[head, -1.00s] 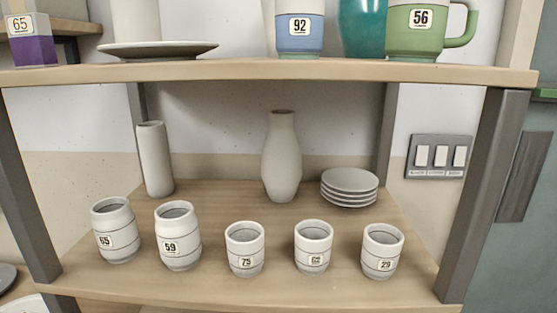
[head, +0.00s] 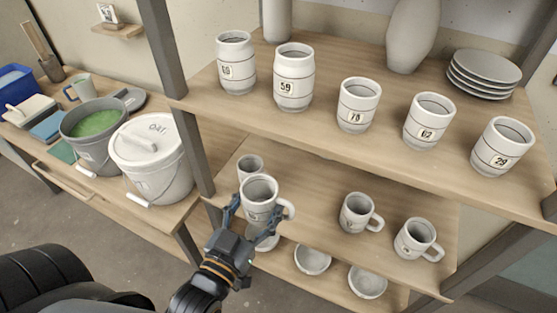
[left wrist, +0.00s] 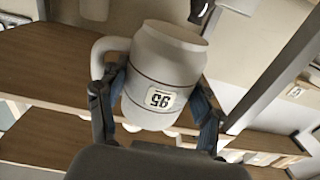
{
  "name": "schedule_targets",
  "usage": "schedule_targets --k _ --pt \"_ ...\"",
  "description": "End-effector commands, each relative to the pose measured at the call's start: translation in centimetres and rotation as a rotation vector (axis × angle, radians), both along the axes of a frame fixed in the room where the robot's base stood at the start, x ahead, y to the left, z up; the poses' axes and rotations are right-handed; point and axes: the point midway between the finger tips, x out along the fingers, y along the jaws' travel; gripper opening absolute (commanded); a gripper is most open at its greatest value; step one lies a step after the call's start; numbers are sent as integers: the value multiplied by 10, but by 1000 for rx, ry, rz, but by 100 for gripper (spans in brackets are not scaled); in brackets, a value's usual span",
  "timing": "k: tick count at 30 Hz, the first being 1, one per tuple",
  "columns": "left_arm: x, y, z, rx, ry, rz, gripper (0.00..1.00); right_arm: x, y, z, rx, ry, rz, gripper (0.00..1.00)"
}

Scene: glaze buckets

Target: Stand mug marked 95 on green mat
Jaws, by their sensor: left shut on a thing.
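My left gripper (head: 256,212) is shut on a white mug (head: 259,188) with a handle on its right, held in front of the middle shelf in the head view. In the left wrist view the mug (left wrist: 165,70) sits between the fingers, and its label, upside down there, reads 95. My right gripper is not in view.
A grey bucket (head: 84,148) of green glaze and a lidded white bucket (head: 160,178) stand on the bench. A blue cloth (head: 47,127) lies behind. A shelf post (head: 166,48) divides bench from shelves. Two mugs (head: 357,214) (head: 414,240) stand on the middle shelf.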

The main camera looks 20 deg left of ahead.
Motion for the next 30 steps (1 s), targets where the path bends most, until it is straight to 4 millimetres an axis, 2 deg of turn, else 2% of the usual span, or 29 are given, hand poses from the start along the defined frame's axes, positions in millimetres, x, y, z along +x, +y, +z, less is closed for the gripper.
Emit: schedule_targets --k 5,30 --pt "7 -13 6 4 -8 -87 22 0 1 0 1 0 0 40" --pt "55 -114 36 8 -7 -741 22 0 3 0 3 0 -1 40"
